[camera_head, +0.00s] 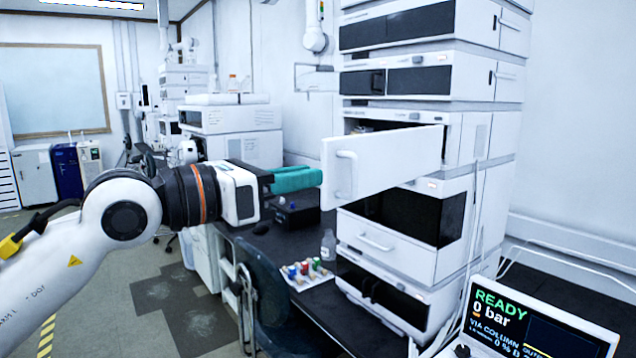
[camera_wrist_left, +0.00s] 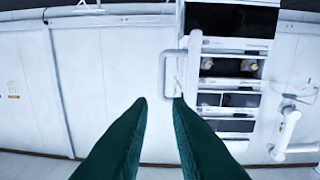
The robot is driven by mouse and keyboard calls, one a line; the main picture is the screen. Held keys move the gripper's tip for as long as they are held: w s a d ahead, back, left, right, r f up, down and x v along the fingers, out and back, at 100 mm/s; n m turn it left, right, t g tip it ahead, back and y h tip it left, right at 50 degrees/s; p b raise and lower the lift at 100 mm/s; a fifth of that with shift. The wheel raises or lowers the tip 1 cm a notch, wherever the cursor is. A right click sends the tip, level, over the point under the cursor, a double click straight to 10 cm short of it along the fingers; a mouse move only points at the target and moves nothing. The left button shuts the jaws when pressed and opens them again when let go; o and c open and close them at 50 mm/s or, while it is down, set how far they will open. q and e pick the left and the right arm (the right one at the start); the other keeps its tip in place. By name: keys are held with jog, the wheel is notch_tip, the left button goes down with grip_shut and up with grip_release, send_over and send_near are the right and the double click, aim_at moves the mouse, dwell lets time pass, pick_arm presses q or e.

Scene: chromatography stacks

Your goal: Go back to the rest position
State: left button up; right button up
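My left gripper (camera_head: 318,178) has teal fingers and comes in from the left at mid-height. Its tips end beside the free edge of an open white door (camera_head: 395,165) on the chromatography stack; I cannot tell if they touch. The door swings out to the left, with a white handle (camera_head: 347,173) near its free edge. In the left wrist view, the two fingers (camera_wrist_left: 159,100) stand apart with nothing between them. The handle (camera_wrist_left: 166,75) shows just beyond the right fingertip. My right gripper is in neither view.
The tall white stack (camera_head: 430,80) stands on a dark bench. A tray of coloured vials (camera_head: 305,271) and a clear bottle (camera_head: 328,244) sit left of it. A chair (camera_head: 265,295) stands before the bench. A screen (camera_head: 535,325) reads READY, 0 bar. The floor at left is open.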

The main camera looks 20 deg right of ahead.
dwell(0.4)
